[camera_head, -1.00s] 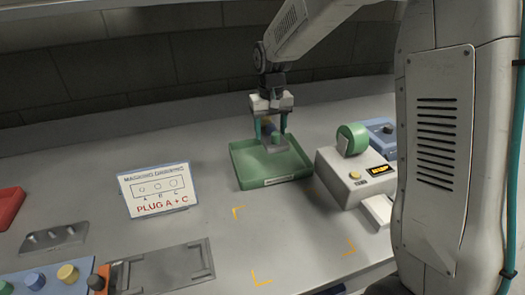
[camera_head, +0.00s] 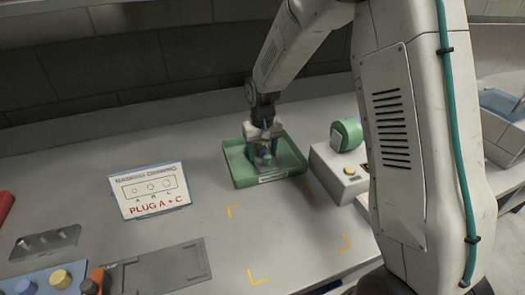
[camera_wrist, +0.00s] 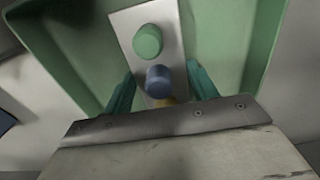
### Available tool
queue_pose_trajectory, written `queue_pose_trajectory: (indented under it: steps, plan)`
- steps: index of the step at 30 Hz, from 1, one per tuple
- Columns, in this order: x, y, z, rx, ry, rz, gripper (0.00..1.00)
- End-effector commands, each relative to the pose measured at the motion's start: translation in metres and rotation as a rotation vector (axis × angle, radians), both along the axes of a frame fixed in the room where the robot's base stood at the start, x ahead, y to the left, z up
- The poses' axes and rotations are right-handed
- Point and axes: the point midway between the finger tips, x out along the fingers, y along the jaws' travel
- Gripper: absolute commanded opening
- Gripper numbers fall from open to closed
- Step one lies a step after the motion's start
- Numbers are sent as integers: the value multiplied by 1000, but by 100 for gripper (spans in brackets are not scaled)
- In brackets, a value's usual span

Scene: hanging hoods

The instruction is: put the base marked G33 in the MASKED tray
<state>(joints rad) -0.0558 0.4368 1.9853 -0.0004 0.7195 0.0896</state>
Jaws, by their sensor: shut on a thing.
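The green tray (camera_head: 237,170) stands on the bench near the back, with a label on its front wall that is too small to read surely. My gripper (camera_head: 264,158) is down inside the tray's outline. In the wrist view my gripper (camera_wrist: 160,88) has its teal fingers on both sides of a pale metal base (camera_wrist: 122,22), shut on it. The base carries a green plug (camera_wrist: 148,41), a blue plug (camera_wrist: 158,80) and a yellowish plug (camera_wrist: 166,100) partly hidden by the gripper. No G33 marking shows. I cannot tell whether the base touches the tray floor.
A sign reading "PLUG A + C" (camera_head: 150,190) stands left of the tray. A white machine with a green roll (camera_head: 346,135) is close on the right. A grey fixture plate (camera_head: 155,278) and a blue plug holder (camera_head: 45,285) lie in front. Yellow corner marks bound clear bench.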

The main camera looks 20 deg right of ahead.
Motion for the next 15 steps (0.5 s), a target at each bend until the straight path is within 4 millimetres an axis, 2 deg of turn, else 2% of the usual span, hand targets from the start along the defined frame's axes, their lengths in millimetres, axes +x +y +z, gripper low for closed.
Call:
queue_pose_trajectory:
  steps: [7,8,9,10,15]
  plan:
    - [0,0,-2,0,-1,0,12]
    - [0,0,-3,0,0,0,63]
    - [0,0,-2,0,0,0,74]
    - [0,0,-2,0,0,0,80]
    - [0,0,-2,0,0,0,80]
